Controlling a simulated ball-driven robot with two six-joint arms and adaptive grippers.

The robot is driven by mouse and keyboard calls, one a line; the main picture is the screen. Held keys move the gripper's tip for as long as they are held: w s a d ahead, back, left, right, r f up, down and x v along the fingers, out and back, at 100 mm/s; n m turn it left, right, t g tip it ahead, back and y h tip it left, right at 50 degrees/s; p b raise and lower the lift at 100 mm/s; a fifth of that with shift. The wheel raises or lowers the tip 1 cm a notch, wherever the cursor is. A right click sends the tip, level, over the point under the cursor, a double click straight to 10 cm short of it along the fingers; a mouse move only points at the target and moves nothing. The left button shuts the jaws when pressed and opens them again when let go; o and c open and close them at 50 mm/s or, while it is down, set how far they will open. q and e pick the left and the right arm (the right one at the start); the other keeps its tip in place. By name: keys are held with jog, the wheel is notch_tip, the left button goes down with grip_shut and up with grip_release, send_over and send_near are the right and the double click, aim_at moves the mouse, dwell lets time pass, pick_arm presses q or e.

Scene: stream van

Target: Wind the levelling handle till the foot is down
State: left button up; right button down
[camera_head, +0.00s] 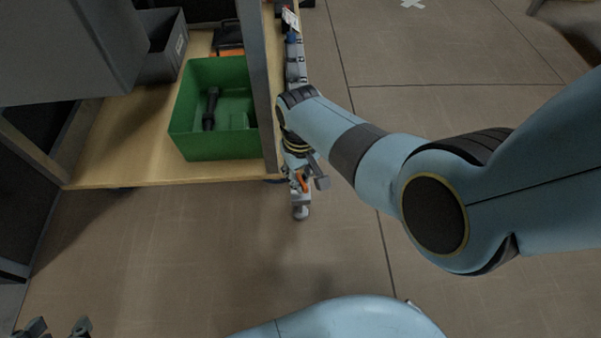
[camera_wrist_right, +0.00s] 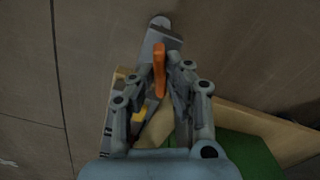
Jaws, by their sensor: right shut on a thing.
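The levelling handle (camera_head: 304,184) has an orange grip and sits on a small grey mechanism by the corner of the wooden shelf unit. The orange grip also shows in the right wrist view (camera_wrist_right: 159,62). My right gripper (camera_head: 310,178) is shut on it, with its fingers on either side of the grip. A grey round-ended part that looks like the foot (camera_head: 300,212) shows below the handle. I cannot tell whether it touches the floor. My left gripper (camera_head: 57,328) is at the bottom left edge, mostly cut off, its two tips apart and empty.
A green crate (camera_head: 186,112) with a dark tool in it stands on the wooden shelf (camera_head: 120,160), left of my right gripper. A grey bin (camera_head: 168,60) is behind it. A grey upright post (camera_head: 258,80) stands close to my right wrist. The floor in front is clear.

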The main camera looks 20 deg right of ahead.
dwell(0.3)
jog(key=c, duration=1.4)
grip_release()
jog(key=shift+o, duration=0.2)
